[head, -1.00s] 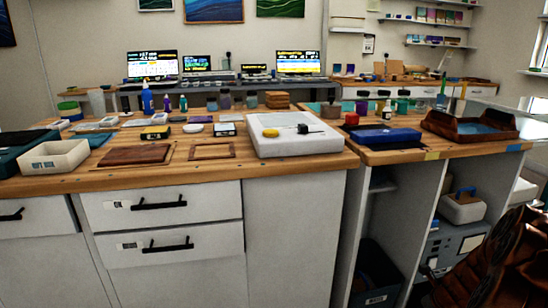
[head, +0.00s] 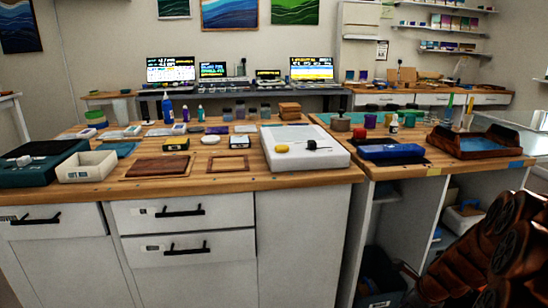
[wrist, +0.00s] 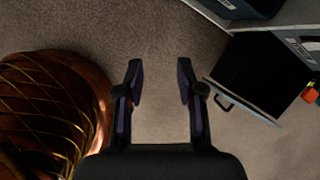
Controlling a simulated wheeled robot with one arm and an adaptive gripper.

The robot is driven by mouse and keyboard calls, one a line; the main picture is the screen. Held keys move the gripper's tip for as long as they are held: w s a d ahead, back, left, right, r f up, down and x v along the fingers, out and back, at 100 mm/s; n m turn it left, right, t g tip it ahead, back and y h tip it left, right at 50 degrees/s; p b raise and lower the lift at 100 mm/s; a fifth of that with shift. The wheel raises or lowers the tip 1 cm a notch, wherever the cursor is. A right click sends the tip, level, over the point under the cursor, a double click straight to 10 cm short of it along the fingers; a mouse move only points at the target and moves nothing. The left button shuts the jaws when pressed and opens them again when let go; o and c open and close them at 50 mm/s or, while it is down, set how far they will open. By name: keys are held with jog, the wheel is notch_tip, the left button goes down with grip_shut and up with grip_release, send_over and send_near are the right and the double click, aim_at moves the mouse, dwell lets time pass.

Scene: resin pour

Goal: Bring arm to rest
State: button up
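My gripper (wrist: 160,82) shows in the wrist view with its two dark fingers spread apart. It is open, and nothing is between the fingers. Bare grey-brown floor (wrist: 165,30) lies beyond the fingertips. My copper-brown arm (head: 485,250) shows at the lower right of the head view, low in front of the right-hand workbench. The gripper itself cannot be made out in the head view.
A wooden-topped workbench (head: 90,192) with white drawers holds a white box (head: 88,167), a white slab (head: 300,155) and bottles. The right bench carries a dark wooden tray (head: 475,146).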

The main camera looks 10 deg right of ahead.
jog(key=s+a+r+n+g+y+p, duration=0.1)
jog(key=s+a+r+n+p, duration=0.2)
jog(key=a+r+n+p, duration=0.6)
jog(key=s+a+r+n+g+p, duration=0.25)
jog(key=a+r+n+p, duration=0.25)
jog(key=a+r, duration=0.85)
jog(key=s+a+r+n+g+h+p, duration=0.2)
jog(key=s+a+r+n+p, duration=0.2)
jog(key=s+r+n+p, duration=1.1)
jog(key=s+r, duration=0.6)
jog(key=r, duration=0.3)
jog(key=shift+a+r+n+p, duration=0.15)
jog(key=shift+a+n+p, duration=0.05)
jog(key=shift+n+p, duration=0.2)
jog(key=shift+d+g, duration=0.15)
jog(key=shift+g, duration=0.1)
